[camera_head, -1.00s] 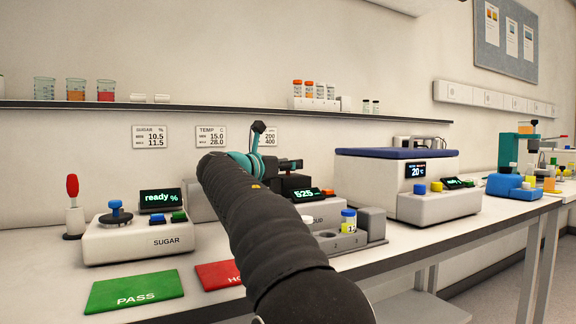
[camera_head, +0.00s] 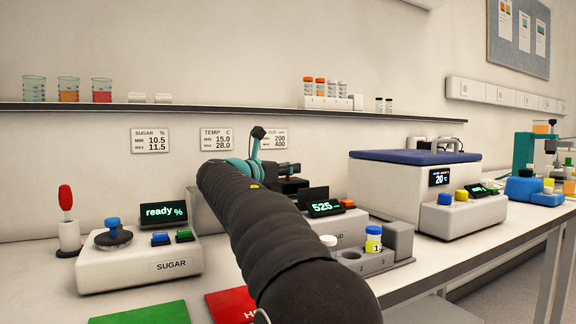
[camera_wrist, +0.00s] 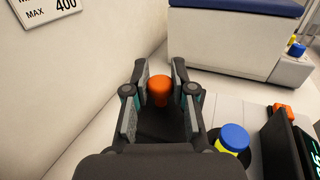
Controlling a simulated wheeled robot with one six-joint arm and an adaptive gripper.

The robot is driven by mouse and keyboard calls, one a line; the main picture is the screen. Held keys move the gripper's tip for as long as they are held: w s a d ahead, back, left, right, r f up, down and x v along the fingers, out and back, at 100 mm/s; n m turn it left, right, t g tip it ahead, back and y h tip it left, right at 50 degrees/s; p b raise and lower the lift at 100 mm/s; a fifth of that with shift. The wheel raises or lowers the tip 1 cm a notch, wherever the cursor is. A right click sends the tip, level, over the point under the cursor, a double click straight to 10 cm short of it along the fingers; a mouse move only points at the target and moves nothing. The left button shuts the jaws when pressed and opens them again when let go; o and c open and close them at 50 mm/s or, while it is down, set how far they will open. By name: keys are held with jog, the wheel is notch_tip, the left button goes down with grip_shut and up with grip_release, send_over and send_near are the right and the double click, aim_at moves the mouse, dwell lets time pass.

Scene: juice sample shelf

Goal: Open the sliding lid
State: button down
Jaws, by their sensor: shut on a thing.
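The sliding lid (camera_wrist: 160,124) seems to be the dark plate under an orange knob (camera_wrist: 160,90) in the wrist view. My gripper (camera_wrist: 159,82) is shut on this knob, with a finger on each side. In the head view my gripper (camera_head: 287,169) is above the black top of the cloud meter (camera_head: 352,232), behind my arm. The meter's display reads 525. My arm hides much of the meter, and I cannot tell how far the lid is open.
A blue-topped yellow item (camera_wrist: 232,138) is close right of my gripper. A rack (camera_head: 398,245) with a vial stands before the meter. The blue-lidded bath (camera_head: 400,185) is to the right, the sugar meter (camera_head: 130,262) to the left. The wall is close on the left in the wrist view.

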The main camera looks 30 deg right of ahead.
jog(key=shift+s, duration=0.1)
jog(key=c, duration=1)
grip_release()
jog(key=v, duration=1.2)
